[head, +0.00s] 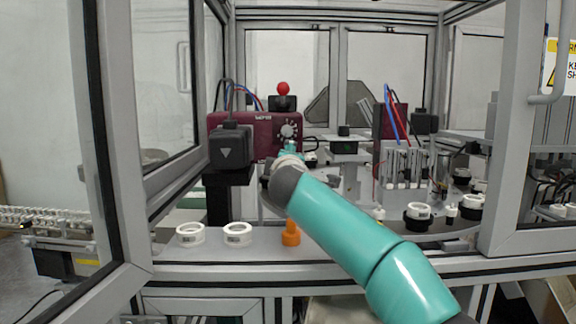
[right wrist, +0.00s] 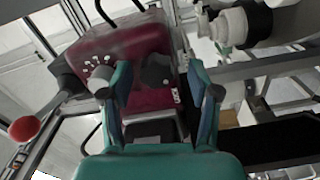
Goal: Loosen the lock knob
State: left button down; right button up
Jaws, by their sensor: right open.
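The maroon box (head: 235,125) stands at the back of the cell and carries a silver dial (head: 288,130) on its front. The right wrist view shows the box (right wrist: 120,45) closer, with a black knob (right wrist: 157,70) on its face, likely the lock knob. My right gripper (right wrist: 160,78) is open and empty, its fingers to either side of the black knob in this view. I cannot tell whether they touch it. In the head view my right gripper (head: 290,150) is small and just below the dial, partly hidden by my arm. My left gripper is not in view.
A red ball (head: 283,88) tops the box. A black block (head: 231,146) stands in front of its left side. White rings (head: 190,235) and an orange piece (head: 290,233) sit on the front ledge. Cell frame posts (head: 510,130) bound both sides.

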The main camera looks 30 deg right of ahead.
jog(key=v, duration=1.2)
jog(key=shift+s+f, duration=0.1)
